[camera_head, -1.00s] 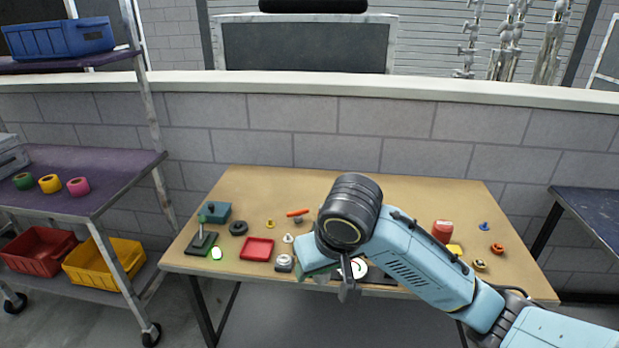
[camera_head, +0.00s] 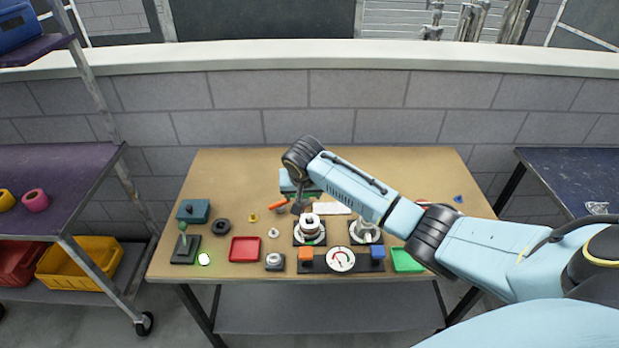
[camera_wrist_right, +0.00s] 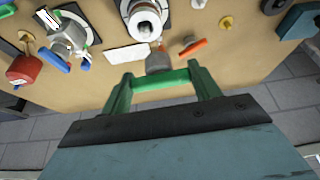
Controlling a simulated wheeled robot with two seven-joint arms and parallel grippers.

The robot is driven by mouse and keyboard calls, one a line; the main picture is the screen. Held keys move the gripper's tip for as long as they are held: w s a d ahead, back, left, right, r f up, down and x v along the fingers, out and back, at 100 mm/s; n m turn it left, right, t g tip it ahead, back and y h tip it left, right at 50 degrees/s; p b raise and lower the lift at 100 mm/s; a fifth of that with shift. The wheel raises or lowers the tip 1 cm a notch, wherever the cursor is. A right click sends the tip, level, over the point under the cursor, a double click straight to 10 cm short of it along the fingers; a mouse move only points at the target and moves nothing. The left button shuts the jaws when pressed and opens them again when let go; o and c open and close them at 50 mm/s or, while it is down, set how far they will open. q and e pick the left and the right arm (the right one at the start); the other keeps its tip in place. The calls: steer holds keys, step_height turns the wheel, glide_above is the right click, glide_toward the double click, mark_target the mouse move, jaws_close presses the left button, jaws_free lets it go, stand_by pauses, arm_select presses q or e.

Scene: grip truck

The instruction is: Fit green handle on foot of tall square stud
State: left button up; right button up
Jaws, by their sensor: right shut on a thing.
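My right gripper (camera_head: 304,193) hangs over the back middle of the table, fingers down. In the right wrist view its two green fingers (camera_wrist_right: 161,80) are shut on the green handle (camera_wrist_right: 152,79), a short bar spanning between them. In the head view the handle is hard to tell from the fingers. A grey block-like stud (camera_wrist_right: 158,63) stands just beyond the bar; it shows as a dark grey shape in the head view (camera_head: 297,208). The bar overlaps its lower part, so I cannot tell whether they touch. My left gripper is out of view.
An orange handle (camera_wrist_right: 193,47) and a white plate (camera_wrist_right: 127,54) flank the stud. Two round fixtures (camera_head: 310,230) (camera_head: 365,232), a dial (camera_head: 341,260), a red tray (camera_head: 245,250) and a green tray (camera_head: 407,260) stand nearer the front. The table's back edge is clear.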

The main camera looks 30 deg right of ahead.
steer(key=shift+w+d+f+p, duration=0.1)
steer(key=shift+d+f+p, duration=0.1)
steer(key=shift+d, duration=0.3)
steer(key=shift+d+f+p, duration=0.2)
steer(key=shift+d, duration=0.25)
steer(key=shift+d+f+m, duration=0.15)
steer(key=shift+f+m, duration=0.05)
steer(key=shift+m, duration=0.1)
step_height(320, 180, down, 5)
steer(key=b, duration=0.5)
steer(key=shift+r, duration=0.2)
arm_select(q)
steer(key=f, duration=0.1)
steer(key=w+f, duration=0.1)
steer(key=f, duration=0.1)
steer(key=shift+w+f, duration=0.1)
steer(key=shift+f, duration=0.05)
arm_select(e)
steer(key=shift+f, duration=0.15)
arm_select(q)
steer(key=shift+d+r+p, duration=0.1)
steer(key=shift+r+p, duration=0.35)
steer(key=shift+p, duration=0.05)
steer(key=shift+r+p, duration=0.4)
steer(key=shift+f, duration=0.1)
arm_select(e)
steer(key=shift+f, duration=0.3)
